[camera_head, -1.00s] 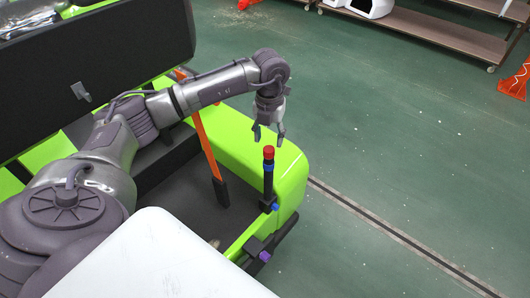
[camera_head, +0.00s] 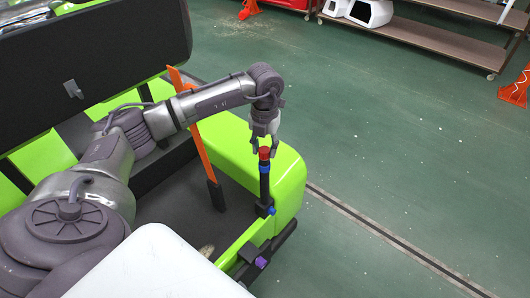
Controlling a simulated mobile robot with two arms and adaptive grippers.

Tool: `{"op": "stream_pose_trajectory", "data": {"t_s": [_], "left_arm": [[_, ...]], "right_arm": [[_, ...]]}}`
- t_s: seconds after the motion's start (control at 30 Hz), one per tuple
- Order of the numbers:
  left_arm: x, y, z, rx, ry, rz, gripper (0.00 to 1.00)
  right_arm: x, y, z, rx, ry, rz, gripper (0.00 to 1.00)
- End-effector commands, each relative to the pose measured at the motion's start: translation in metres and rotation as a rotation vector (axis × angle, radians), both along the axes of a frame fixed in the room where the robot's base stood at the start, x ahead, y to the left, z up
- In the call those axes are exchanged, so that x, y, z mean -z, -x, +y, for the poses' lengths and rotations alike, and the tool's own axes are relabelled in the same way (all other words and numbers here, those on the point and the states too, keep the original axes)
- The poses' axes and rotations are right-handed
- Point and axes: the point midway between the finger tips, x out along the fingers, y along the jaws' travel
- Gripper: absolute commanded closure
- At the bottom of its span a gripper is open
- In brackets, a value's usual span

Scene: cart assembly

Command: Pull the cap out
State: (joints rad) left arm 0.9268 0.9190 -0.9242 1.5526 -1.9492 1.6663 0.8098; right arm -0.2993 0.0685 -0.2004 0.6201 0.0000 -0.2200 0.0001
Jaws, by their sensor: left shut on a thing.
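The red cap (camera_head: 264,153) sits on top of an upright black post (camera_head: 264,183) with a blue band, at the corner of the green cart (camera_head: 288,178). My left gripper (camera_head: 264,149) reaches down from above, and its fingers are shut around the red cap. The fingers partly cover the cap. The cap is still at the top of the post. My right gripper is not in view.
An orange bar (camera_head: 203,145) stands upright left of the post. A black bracket with a purple knob (camera_head: 261,262) is at the cart's lower edge. A brown shelf (camera_head: 430,38) stands at the back, and open green floor lies to the right.

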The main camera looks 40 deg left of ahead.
Motion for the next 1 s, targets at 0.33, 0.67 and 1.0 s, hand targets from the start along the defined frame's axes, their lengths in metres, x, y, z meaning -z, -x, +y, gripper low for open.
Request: {"op": "stream_pose_trajectory", "data": {"t_s": [0.33,0.67,1.0], "left_arm": [[-0.004,0.000,-0.001,0.002,0.002,0.000,1.00],[-0.011,0.000,-0.001,0.002,0.003,-0.001,1.00],[-0.038,0.000,-0.002,0.002,0.004,-0.001,1.00]], "right_arm": [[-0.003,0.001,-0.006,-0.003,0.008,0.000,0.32],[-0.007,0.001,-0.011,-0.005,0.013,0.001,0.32],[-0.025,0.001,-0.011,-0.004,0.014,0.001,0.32]]}}
